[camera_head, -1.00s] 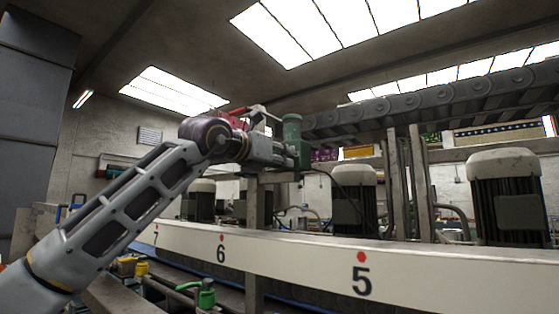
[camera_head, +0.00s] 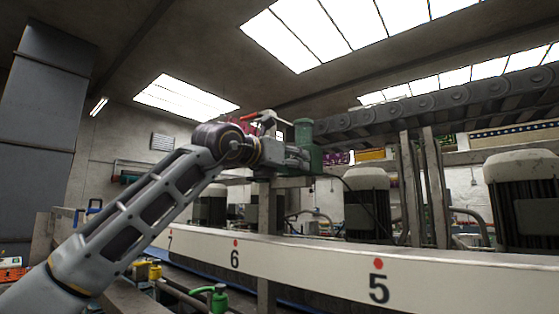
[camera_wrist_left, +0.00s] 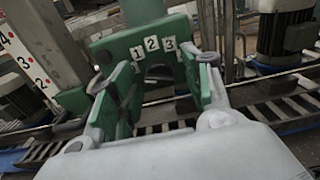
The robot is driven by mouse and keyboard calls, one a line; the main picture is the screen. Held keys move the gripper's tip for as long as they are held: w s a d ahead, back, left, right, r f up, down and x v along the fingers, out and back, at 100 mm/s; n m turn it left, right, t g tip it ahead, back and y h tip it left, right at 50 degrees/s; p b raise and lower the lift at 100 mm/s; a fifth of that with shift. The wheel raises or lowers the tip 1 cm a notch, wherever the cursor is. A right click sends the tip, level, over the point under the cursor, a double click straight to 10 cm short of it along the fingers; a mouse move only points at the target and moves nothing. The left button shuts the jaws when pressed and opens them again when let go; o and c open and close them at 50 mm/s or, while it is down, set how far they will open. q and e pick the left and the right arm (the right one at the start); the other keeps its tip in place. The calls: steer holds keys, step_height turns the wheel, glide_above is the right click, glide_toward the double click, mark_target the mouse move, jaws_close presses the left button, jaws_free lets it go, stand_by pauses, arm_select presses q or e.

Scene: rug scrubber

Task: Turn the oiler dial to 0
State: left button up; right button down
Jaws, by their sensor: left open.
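The oiler (camera_head: 305,133) is a green body at the end of my left arm in the head view. In the left wrist view its green plate (camera_wrist_left: 118,44) fills the upper middle and carries white labels 1, 2 and 3 in an arc. The dial itself and its setting cannot be made out clearly. My left gripper (camera_wrist_left: 158,68) is open, with one finger on each side of the space below the labels. It also shows in the head view (camera_head: 290,153), close against the oiler; whether it touches cannot be told. My right gripper is out of view.
A long white beam (camera_head: 320,262) numbered 5, 6 and 7 runs across the front. Large motors (camera_head: 367,205) stand behind it, and a roller conveyor (camera_head: 440,100) is above. A second number strip (camera_wrist_left: 22,62) is at the left of the wrist view. Green-handled valves (camera_head: 218,297) are low down.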

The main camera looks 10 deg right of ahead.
arm_select(q)
steer(key=shift+a, duration=0.1)
steer(key=v, duration=1.1)
steer(key=shift+s+a, duration=0.3)
stand_by(0.7)
